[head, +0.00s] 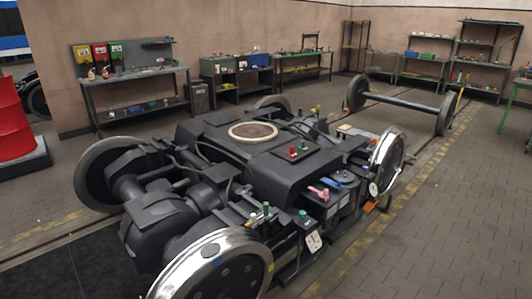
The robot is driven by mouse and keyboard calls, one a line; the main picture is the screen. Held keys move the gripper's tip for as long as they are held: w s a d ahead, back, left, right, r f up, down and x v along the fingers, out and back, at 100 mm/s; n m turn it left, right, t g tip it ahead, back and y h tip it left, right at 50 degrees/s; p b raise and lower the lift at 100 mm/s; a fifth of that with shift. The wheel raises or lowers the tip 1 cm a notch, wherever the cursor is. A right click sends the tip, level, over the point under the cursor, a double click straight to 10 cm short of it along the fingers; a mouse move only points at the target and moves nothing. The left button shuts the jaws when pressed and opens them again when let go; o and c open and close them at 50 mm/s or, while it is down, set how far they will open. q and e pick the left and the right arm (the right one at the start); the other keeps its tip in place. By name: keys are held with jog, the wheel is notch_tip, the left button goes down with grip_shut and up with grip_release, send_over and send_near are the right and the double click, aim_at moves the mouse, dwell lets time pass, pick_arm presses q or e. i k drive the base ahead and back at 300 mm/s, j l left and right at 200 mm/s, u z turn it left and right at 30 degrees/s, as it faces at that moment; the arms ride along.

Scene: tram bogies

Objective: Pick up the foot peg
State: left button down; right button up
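I cannot tell which item is the foot peg; the small parts are too small to make out. Several small coloured items lie on the dark tram bogie (240,150). A pink part (318,192) and a blue-purple part (332,183) lie near its right side. Red and green pieces (298,149) stand on the flat plate on top. More small pieces, one with a green top (266,208), stand near the front wheel. Neither of my grippers is in view.
Shiny wheels (222,268) bound the bogie at the front and right (388,162). A loose wheelset (400,101) stands behind on the rails. Workbenches (135,75) and shelves line the back walls. A red drum (12,120) is at left. The paved floor at right (460,220) is clear.

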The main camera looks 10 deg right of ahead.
aim_at(291, 154)
jog(key=i+l+u, duration=0.2)
jog(key=l, duration=0.15)
jog(key=i+l+u, duration=0.2)
jog(key=l, duration=0.15)
jog(key=i+l+u, duration=0.2)
jog(key=l, duration=0.15)
jog(key=l+u, duration=0.2)
jog(key=l, duration=0.2)
